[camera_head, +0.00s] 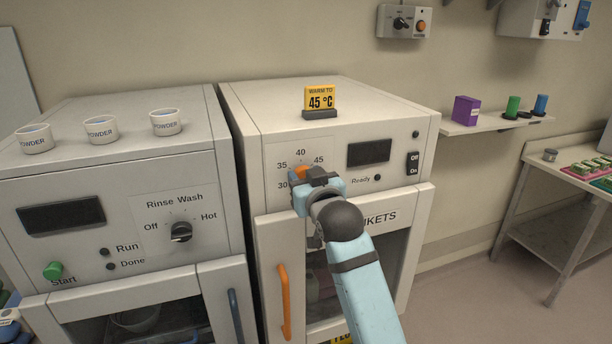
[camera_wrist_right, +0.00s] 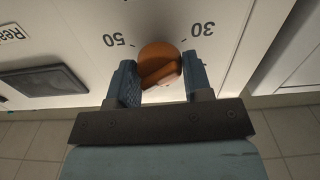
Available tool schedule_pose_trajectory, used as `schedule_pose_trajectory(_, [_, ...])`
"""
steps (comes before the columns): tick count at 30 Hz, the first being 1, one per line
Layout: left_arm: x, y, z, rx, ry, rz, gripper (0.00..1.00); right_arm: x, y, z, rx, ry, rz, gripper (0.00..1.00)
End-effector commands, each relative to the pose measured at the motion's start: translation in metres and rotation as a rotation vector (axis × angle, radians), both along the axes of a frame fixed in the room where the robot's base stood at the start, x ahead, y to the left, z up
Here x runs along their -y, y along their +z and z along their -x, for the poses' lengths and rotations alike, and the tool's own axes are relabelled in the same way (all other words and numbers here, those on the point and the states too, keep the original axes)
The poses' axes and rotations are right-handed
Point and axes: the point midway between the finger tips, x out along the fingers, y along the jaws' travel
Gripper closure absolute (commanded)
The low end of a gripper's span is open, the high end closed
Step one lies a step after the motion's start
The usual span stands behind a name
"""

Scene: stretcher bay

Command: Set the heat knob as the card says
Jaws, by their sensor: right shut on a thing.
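The orange heat knob (camera_head: 301,171) is on the front panel of the blanket warmer (camera_head: 260,205), with 30, 35, 40 and 45 showing around it in the head view. My right gripper (camera_head: 303,182) is at the knob and covers much of it and part of the dial. In the right wrist view the gripper (camera_wrist_right: 159,82) is shut on the knob (camera_wrist_right: 158,62), one finger on each side, between the marks 50 and 30. Which mark the knob points to I cannot tell. The yellow card (camera_head: 320,99) on top reads "WARM TO 45 °C". My left gripper is not in view.
The warmer's display (camera_head: 369,153) is dark, with an Off/On switch (camera_head: 413,163) to its right. An orange door handle (camera_head: 284,302) stands out below the knob. A washer (camera_head: 120,215) with three powder cups stands at the left.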

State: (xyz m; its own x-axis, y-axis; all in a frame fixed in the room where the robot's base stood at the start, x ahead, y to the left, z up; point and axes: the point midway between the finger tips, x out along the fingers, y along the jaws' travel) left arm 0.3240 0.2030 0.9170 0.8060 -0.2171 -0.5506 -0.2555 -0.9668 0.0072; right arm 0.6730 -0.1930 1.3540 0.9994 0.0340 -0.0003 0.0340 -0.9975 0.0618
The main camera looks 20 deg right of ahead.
Motion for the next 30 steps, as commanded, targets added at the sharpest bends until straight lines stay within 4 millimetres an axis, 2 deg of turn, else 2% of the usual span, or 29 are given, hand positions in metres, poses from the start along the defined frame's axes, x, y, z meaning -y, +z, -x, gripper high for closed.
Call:
schedule_pose_trajectory(20, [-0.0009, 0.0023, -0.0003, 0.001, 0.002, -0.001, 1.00, 0.0002, 0.0003, 0.0000, -0.001, 0.000, -0.062, 0.78])
schedule_pose_trajectory(21, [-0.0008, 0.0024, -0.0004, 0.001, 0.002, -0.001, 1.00, 0.0002, 0.0003, 0.0000, -0.001, 0.000, -0.062, 0.47])
schedule_pose_trajectory(23, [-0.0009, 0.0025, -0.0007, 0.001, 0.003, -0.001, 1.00, 0.0002, 0.0003, 0.0000, -0.001, 0.000, -0.062, 0.33])
schedule_pose_trajectory(24, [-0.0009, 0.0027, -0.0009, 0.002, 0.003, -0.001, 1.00, 0.0002, 0.0003, 0.0000, -0.001, 0.000, -0.062, 0.29])
schedule_pose_trajectory(30, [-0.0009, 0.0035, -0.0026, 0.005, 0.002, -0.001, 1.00, 0.0001, 0.0002, 0.0000, -0.001, 0.000, -0.062, 0.29])
